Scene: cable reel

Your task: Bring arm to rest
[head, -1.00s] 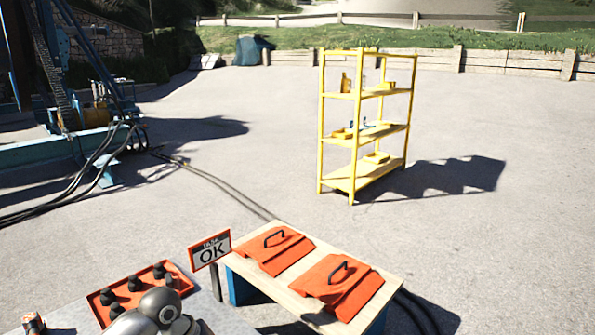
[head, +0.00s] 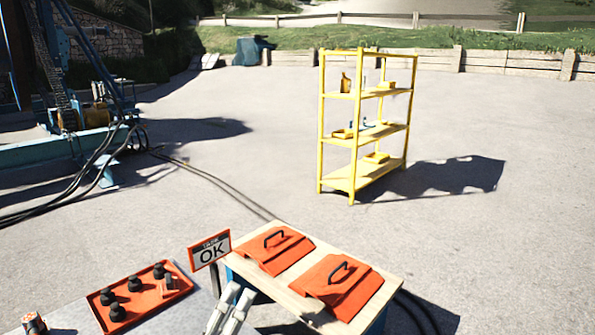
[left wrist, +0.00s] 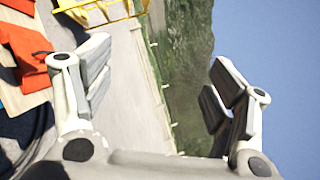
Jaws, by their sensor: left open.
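My left gripper (head: 230,308) shows at the bottom of the head view, pale grey, in front of the wooden bench and right of the orange tray. In the left wrist view my left gripper (left wrist: 155,85) has its two fingers wide apart with nothing between them. Beyond the fingers that view shows paving, grass and sky, tilted on its side. My right gripper is in neither view.
An orange tray (head: 140,313) with several black knobs lies on a grey surface. An OK sign (head: 209,250) stands behind it. A wooden bench (head: 388,284) carries two orange cases with black handles. A yellow shelf (head: 352,182) stands farther back on open paving.

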